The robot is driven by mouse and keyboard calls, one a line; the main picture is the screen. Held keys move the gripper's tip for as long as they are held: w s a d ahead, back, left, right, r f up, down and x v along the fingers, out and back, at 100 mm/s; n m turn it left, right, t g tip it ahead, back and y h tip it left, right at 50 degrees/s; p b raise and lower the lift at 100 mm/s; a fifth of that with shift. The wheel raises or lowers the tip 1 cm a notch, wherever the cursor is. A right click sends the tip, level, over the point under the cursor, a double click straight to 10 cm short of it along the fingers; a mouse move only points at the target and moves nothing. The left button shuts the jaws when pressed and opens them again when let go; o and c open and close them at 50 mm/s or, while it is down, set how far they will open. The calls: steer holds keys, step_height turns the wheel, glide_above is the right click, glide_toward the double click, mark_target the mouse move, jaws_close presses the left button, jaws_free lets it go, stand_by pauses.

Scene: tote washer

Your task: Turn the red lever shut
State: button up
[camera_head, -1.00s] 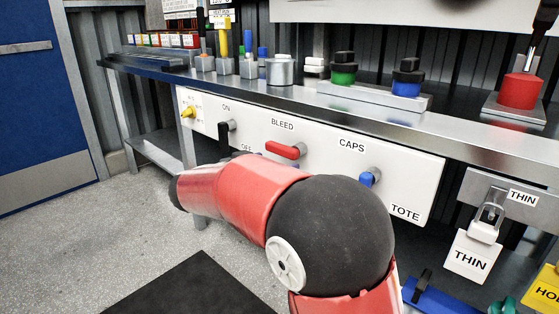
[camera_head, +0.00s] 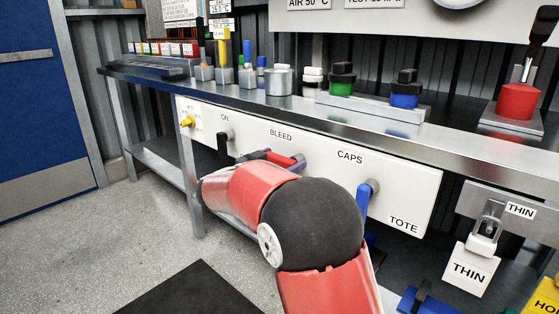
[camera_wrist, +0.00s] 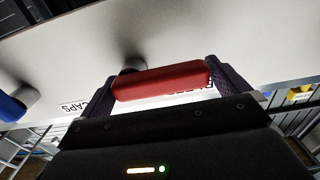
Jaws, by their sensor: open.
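The red lever (camera_head: 286,159) sits under the BLEED label on the white panel, lying roughly sideways and pointing left from its pivot. My arm hides part of the area below it in the head view. In the wrist view the red lever (camera_wrist: 160,80) lies crosswise between the two dark fingers of my gripper (camera_wrist: 160,72). One finger is beside each end of the lever. The jaws are open; whether either finger touches the lever I cannot tell. In the head view my gripper is mostly hidden behind my arm.
On the same panel (camera_head: 413,190), a black lever (camera_head: 222,145) hangs left of the red one and a blue lever (camera_head: 363,205) hangs right, under CAPS. The blue one also shows in the wrist view (camera_wrist: 12,108). A metal bench top (camera_head: 300,108) juts out above.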

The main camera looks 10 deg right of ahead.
steer(key=c, duration=1)
steer(key=shift+c, duration=0.2)
steer(key=shift+f+b, duration=0.1)
steer(key=shift+b, duration=0.2)
steer(key=f+n+b, duration=0.1)
steer(key=n+b, duration=0.1)
steer(key=b, duration=0.1)
steer(key=n+b, duration=0.2)
steer(key=f+n+b, duration=0.1)
steer(key=n, duration=0.1)
steer(key=shift+s+d+b, duration=0.1)
steer(key=shift+s+b, duration=0.1)
steer(key=shift+b, duration=0.2)
steer(key=n, duration=0.4)
steer(key=s+d+f+n+b, duration=0.1)
steer(key=n, duration=0.3)
steer(key=s+n+b, duration=0.1)
steer(key=n, duration=0.2)
steer(key=shift+d+f+n, duration=0.2)
steer(key=shift+d+n, duration=0.05)
steer(key=shift+n, duration=0.15)
steer(key=shift+s, duration=0.1)
steer(key=o, duration=1)
